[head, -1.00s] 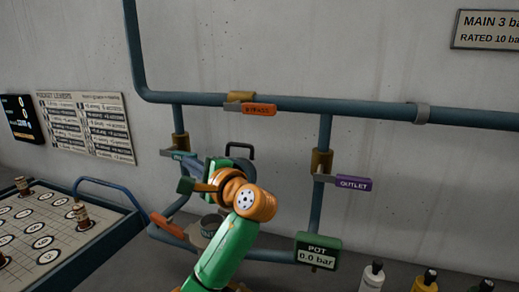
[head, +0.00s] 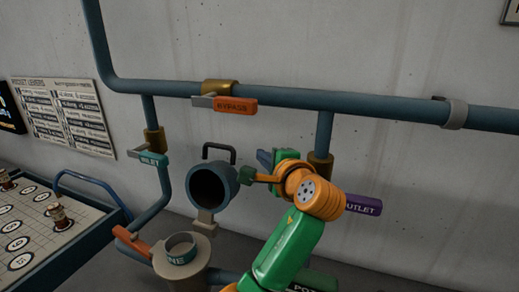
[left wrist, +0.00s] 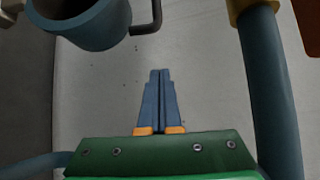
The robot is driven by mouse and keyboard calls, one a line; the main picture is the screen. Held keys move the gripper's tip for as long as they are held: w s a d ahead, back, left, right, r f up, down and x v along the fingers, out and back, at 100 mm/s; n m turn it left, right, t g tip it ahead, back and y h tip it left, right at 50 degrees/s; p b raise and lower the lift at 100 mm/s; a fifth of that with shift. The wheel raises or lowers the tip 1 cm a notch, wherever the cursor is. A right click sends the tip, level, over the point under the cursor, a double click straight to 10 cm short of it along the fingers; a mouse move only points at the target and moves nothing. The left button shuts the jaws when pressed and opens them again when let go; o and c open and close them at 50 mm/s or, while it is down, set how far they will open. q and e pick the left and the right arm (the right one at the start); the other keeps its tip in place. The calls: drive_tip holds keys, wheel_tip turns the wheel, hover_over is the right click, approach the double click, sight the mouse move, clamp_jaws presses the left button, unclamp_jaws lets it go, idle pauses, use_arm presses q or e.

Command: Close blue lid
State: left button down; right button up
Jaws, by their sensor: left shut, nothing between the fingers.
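The blue lid (head: 213,190) stands open and upright on its hinge bracket behind the pot (head: 180,262), with its hollow side facing me and a dark handle (head: 218,152) at its top. In the left wrist view the lid (left wrist: 90,25) is at the upper left, with its handle (left wrist: 148,18) beside it. My left gripper (head: 263,157) is just right of the lid, apart from it. Its blue fingers are shut and empty in the left wrist view (left wrist: 160,73), pointing towards the wall. My right gripper is out of view.
An orange drain-side lever (head: 132,243) is left of the pot. The teal inlet handle (head: 153,159), orange bypass handle (head: 235,105) and purple outlet handle (head: 363,204) sit on the pipes. A gridded table (head: 40,240) stands at left.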

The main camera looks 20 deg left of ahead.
use_arm(q)
drive_tip(key=p+x, duration=0.3)
drive_tip(key=x, duration=0.5)
drive_tip(key=s, duration=0.1)
drive_tip(key=s+p, duration=0.1)
drive_tip(key=s+r+p, duration=0.1)
drive_tip(key=s, duration=0.1)
drive_tip(key=shift+s+a, duration=0.15)
drive_tip(key=shift+a, duration=0.2)
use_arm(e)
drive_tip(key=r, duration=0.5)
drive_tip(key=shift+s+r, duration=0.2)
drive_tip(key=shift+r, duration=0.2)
use_arm(q)
drive_tip(key=shift+f, duration=0.1)
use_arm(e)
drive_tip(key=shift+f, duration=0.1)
